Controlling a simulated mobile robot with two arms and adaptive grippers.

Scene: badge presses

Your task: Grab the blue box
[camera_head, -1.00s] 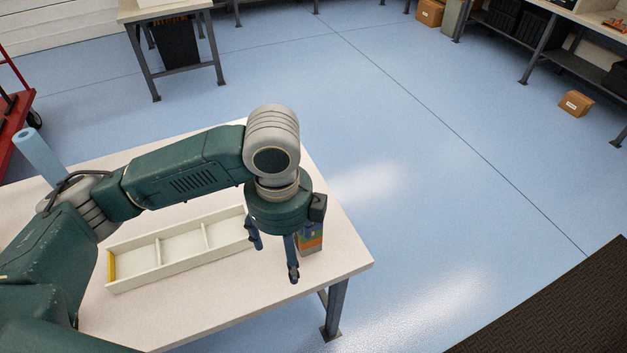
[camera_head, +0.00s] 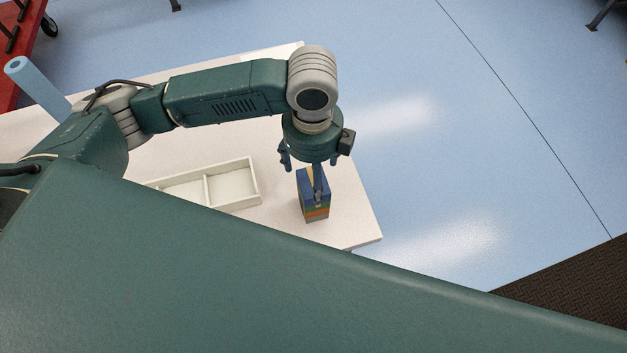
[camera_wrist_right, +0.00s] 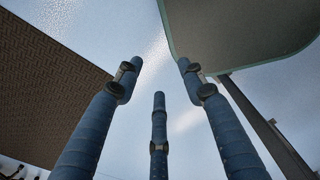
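A box-shaped block (camera_head: 308,207) stands upright on the white table near its right end. Its upper part is blue, with orange and green bands lower down; I cannot tell whether it is one box or a stack. My left gripper (camera_head: 302,172) points down over it, fingers spread. One finger is in front of the block and another is left of it. I cannot tell whether any finger touches it. My right gripper (camera_wrist_right: 159,78) shows in the right wrist view with its three blue fingers apart and nothing between them.
A white divided tray (camera_head: 256,184) lies on the table (camera_head: 350,222) left of the block. Its near left part is hidden by a large green part of my own body. A light-blue cylinder (camera_head: 36,88) is at the left. A dark mat (camera_head: 580,290) lies on the floor at right.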

